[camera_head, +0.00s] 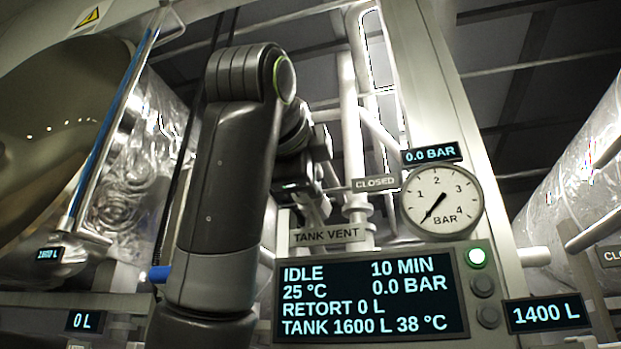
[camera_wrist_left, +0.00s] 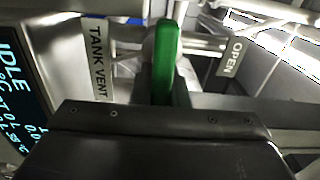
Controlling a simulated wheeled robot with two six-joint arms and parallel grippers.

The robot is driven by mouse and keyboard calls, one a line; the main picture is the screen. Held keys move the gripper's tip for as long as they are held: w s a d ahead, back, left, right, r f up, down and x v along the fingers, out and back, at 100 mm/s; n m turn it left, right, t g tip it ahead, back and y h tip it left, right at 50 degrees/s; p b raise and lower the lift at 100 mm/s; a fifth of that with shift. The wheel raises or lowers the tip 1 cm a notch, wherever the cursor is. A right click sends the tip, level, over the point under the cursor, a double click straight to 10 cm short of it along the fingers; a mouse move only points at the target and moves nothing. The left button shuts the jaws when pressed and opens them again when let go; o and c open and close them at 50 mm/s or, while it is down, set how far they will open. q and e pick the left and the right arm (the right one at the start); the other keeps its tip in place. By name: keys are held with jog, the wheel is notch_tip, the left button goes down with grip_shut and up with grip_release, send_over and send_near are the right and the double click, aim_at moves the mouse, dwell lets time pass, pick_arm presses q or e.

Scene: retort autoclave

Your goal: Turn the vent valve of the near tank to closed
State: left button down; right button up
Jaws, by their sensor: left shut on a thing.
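The tank vent valve's green handle (camera_wrist_left: 167,62) stands upright in the left wrist view, crosswise to the pale pipe behind it. Its lower end goes out of sight behind my left gripper's dark body. The TANK VENT plate (camera_wrist_left: 98,60) is left of the handle and the OPEN plate (camera_wrist_left: 230,58) is right of it. In the head view my left gripper (camera_head: 302,192) is at the valve, above the TANK VENT plate (camera_head: 327,235) and left of the CLOSED plate (camera_head: 376,183). It is shut on the handle; the fingertips are mostly hidden. My right gripper is out of view.
A pressure gauge (camera_head: 442,202) and a display panel (camera_head: 365,297) reading IDLE, 0.0 BAR and TANK 1600 L are close beside the valve. Vertical white pipes (camera_head: 352,110) rise behind. A blue sight tube (camera_head: 108,130) is on the left, and a foil-wrapped tank (camera_head: 575,165) on the right.

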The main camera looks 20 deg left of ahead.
pick_arm(q)
jog(key=shift+f+m, duration=0.1)
jog(key=shift+m, duration=0.2)
jog(key=c, duration=1.4)
grip_release()
jog(key=s+b, duration=0.8)
jog(key=s, duration=0.9)
jog(key=shift+s+a, duration=0.15)
jog(key=shift+a, duration=0.15)
